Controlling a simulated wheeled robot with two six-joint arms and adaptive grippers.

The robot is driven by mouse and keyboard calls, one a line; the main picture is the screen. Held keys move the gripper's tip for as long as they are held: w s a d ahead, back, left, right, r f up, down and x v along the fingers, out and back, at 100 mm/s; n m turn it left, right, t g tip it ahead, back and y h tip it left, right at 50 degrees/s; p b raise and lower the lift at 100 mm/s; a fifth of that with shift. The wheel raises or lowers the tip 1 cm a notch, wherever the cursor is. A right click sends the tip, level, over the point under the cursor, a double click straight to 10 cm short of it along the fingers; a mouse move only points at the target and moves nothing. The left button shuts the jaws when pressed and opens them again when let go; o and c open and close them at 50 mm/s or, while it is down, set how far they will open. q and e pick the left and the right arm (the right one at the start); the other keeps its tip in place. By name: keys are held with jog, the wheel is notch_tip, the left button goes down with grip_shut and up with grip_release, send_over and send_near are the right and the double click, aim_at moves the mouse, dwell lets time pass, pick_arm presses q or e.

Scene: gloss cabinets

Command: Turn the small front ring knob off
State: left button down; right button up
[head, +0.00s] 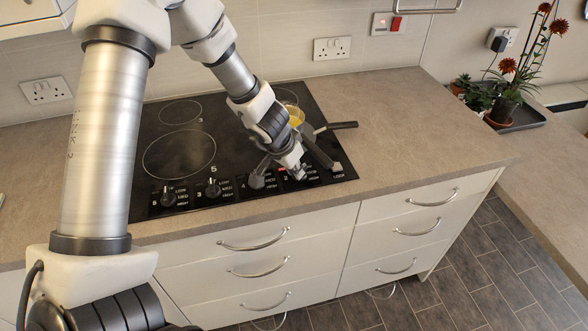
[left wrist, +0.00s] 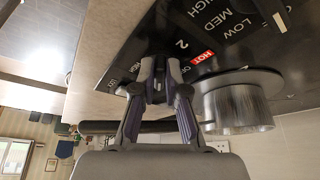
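The black hob (head: 165,128) has a row of small knobs along its front edge. The knob beside the label 2 is mostly hidden by my left gripper (head: 300,174), so its pointer cannot be read. A red HOT mark (left wrist: 202,57) shows near the label 2 in the left wrist view. My left gripper's fingertips (left wrist: 158,85) are close together over this knob. Whether they press on it cannot be made out. My right gripper is not in view.
A small pan (head: 297,113) with yellow contents stands behind my left gripper, its dark handle (head: 342,125) pointing right. Other knobs (head: 168,196) and (head: 213,188) sit to the left. The worktop (head: 410,130) to the right is clear up to the potted plants (head: 507,100).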

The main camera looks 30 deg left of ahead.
pick_arm(q)
jog(key=shift+d+f+n, duration=0.1)
jog(key=shift+n, duration=0.2)
jog(key=shift+d+n+y, duration=0.15)
jog(key=shift+n+y, duration=0.25)
jog(key=shift+n, duration=0.4)
jog(key=shift+d+r+n+y+p, duration=0.15)
jog(key=shift+n+y+p, duration=0.1)
jog(key=shift+n+p, duration=0.3)
jog(key=shift+d+r+n+y+p, duration=0.1)
jog(key=shift+n+y+p, duration=0.15)
jog(key=shift+n+p, duration=0.3)
jog(key=n+p, duration=0.1)
jog(key=n+y+p, duration=0.1)
jog(key=p, duration=0.1)
jog(key=n+g+p, duration=0.1)
jog(key=n+p, duration=0.1)
jog(key=shift+w+d, duration=0.2)
jog(key=shift+d, duration=0.05)
jog(key=shift+w+f+n+y+p, duration=0.15)
jog(key=shift+n+y+p, duration=0.25)
jog(key=shift+n+p, duration=0.5)
jog(key=shift+f, duration=0.1)
